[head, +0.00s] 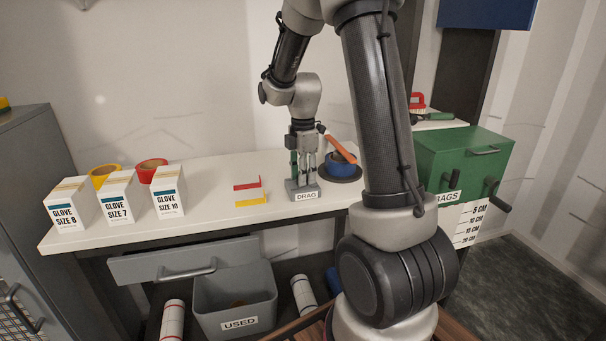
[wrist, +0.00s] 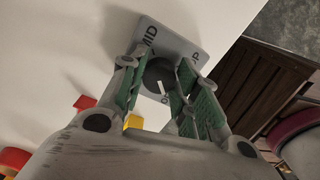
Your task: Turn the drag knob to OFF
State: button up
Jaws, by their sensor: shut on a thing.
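The drag knob is a dark round knob (wrist: 158,72) on a grey plate (wrist: 185,38), seen from above in the wrist view. My gripper (wrist: 160,80) has its green-padded fingers on either side of the knob and is shut on it. The knob's white pointer line faces the lower edge of the plate, toward a partly hidden label that seems to start with O. MID reads at the plate's upper left; a label ending in P is at its right. In the head view my gripper (head: 307,168) points down over the grey DRAG box (head: 304,193), which hides the knob.
Glove boxes (head: 118,198) and tape rolls are farther left. A green cabinet (head: 462,160) with cranks is at right.

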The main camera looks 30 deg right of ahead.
jog(key=o, duration=1)
jog(key=shift+r, duration=0.1)
notch_tip(320, 180, up, 12)
dwell(0.4)
